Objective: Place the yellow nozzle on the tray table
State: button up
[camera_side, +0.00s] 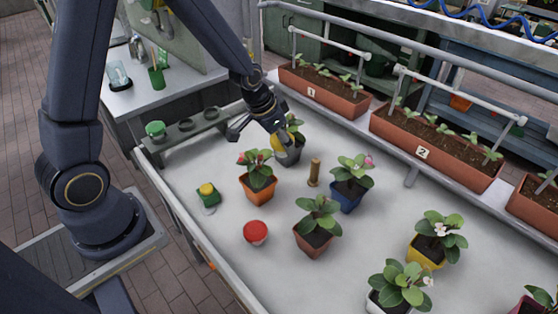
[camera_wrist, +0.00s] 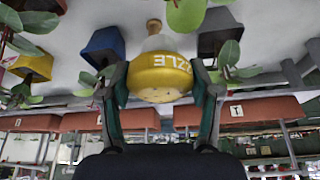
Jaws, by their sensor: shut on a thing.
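The yellow nozzle (camera_wrist: 160,77) is held between the two fingers of my gripper (camera_wrist: 163,92) in the wrist view. The tray table is the large white table (camera_side: 285,275) with raised edges below my gripper.
Potted plants stand around: an orange pot (camera_side: 258,188), a blue pot (camera_side: 347,197) and several others. A brass post (camera_side: 314,173), a red round container (camera_side: 255,232) and a green-yellow item (camera_side: 207,192) are on the table. Planter boxes (camera_side: 435,148) line the back. The front middle is clear.

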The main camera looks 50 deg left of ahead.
jog(key=s+d+f+m, duration=0.1)
jog(key=s+d+m, duration=0.1)
jog(key=d, duration=0.5)
jog(key=s+d+f+m+g+h, duration=0.1)
jog(key=s+d, duration=0.3)
jog(key=d, duration=0.4)
jog(key=s+d+f+m+h, duration=0.1)
jog(key=s+d+m, duration=0.2)
jog(key=d, duration=0.4)
jog(key=shift+s+d+f+m, duration=0.2)
jog(key=shift+s+f+m, duration=0.05)
jog(key=shift+m, duration=0.15)
jog(key=shift+g, duration=0.3)
jog(key=w+d+f, duration=0.2)
jog(key=w+f, duration=0.1)
jog(key=w+d+f, duration=0.2)
jog(key=w, duration=0.2)
jog(key=w+d+f, duration=0.2)
jog(key=w+f, duration=0.1)
jog(key=w, duration=0.1)
jog(key=shift+d+f, duration=0.2)
jog(key=shift+f, duration=0.15)
jog(key=shift+w+d+f+h, duration=0.2)
jog(key=shift+w+f+h, duration=0.1)
jog(key=shift+w+f, duration=0.15)
jog(key=shift+f, duration=1.7)
jog(key=o, duration=1.1)
jog(key=shift+f, duration=0.1)
jog(key=shift+o, duration=0.2)
